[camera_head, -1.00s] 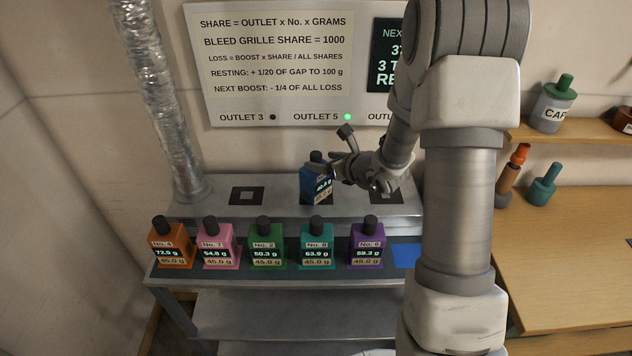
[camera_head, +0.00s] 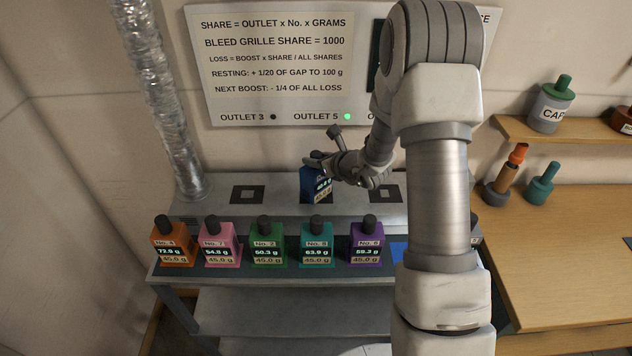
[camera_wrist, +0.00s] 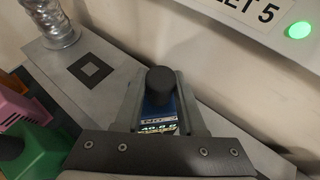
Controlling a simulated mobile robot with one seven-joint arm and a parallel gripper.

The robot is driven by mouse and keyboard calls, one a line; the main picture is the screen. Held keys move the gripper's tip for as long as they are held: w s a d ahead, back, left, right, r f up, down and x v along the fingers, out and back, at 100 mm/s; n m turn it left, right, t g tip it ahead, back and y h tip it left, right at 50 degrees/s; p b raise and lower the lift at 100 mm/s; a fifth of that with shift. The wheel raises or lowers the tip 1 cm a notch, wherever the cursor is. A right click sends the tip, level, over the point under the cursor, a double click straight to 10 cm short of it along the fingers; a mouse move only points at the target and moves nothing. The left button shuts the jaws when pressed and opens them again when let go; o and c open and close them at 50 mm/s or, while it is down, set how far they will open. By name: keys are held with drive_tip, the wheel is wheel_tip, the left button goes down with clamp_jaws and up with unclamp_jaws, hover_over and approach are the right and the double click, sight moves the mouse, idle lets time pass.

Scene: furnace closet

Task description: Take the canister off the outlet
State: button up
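The blue canister (camera_head: 313,184) with a black knob stands at the middle outlet, below the lit green lamp by the OUTLET 5 label. In the wrist view the canister (camera_wrist: 158,112) lies between the two grey fingers of my gripper (camera_wrist: 160,108), with no gap seen at its sides. My gripper (camera_head: 330,168) reaches it from the right in the head view and partly covers it. The canister's underside and the outlet beneath it are hidden, so I cannot tell whether it is raised.
Orange (camera_head: 172,248), pink (camera_head: 220,248), green (camera_head: 264,248), teal (camera_head: 316,248) and purple (camera_head: 367,248) canisters line the front shelf. A blue square (camera_head: 399,252) lies right of them. Outlet marks (camera_head: 248,194) flank the canister. A foil duct (camera_head: 160,100) rises left.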

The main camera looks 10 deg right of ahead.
clamp_jaws()
idle(0.9)
